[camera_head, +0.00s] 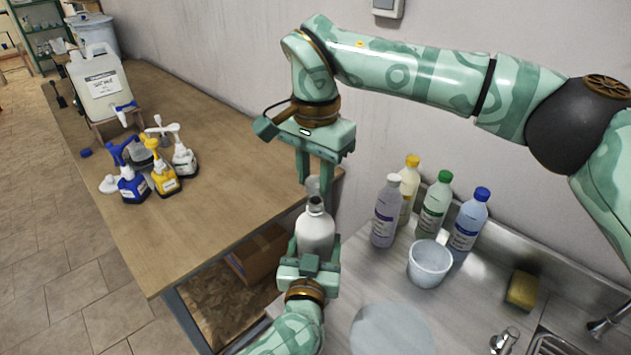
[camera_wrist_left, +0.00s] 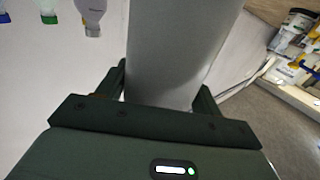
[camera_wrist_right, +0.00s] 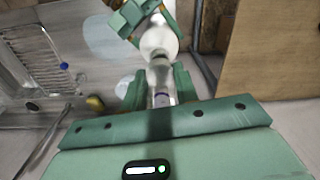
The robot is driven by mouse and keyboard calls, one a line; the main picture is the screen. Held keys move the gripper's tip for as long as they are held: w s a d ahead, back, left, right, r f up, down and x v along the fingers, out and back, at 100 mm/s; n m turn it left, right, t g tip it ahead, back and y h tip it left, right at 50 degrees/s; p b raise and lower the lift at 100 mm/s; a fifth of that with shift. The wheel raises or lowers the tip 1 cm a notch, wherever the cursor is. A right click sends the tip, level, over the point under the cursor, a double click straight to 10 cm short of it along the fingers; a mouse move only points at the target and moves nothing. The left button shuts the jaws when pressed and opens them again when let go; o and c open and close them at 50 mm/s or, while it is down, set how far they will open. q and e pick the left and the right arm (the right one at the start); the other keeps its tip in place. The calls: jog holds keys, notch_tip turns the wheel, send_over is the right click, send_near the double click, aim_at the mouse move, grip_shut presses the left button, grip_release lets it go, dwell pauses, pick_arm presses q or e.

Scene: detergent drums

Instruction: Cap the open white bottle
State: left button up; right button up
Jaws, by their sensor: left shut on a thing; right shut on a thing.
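The white bottle (camera_head: 315,232) stands roughly upright in my left gripper (camera_head: 315,246), which is shut on its body from below. In the left wrist view the bottle (camera_wrist_left: 180,50) fills the space between the fingers. My right gripper (camera_head: 313,182) points down above the bottle and is shut on a small pale cap (camera_head: 313,187). The cap is right over the bottle's neck; I cannot tell whether they touch. In the right wrist view the cap (camera_wrist_right: 160,76) is between the fingers, in line with the bottle (camera_wrist_right: 158,42).
Several capped bottles (camera_head: 435,208) and a white cup (camera_head: 429,263) stand on the metal counter at right, with a sponge (camera_head: 521,290) and sink beyond. Pump bottles (camera_head: 163,176) and a large jug (camera_head: 98,85) stand on the wooden table (camera_head: 225,165); its near part is clear.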

aim_at(315, 229)
jog(key=shift+f, duration=0.25)
jog(key=shift+f, duration=0.15)
jog(key=shift+f, duration=0.75)
jog(key=shift+f, duration=0.6)
dwell(0.3)
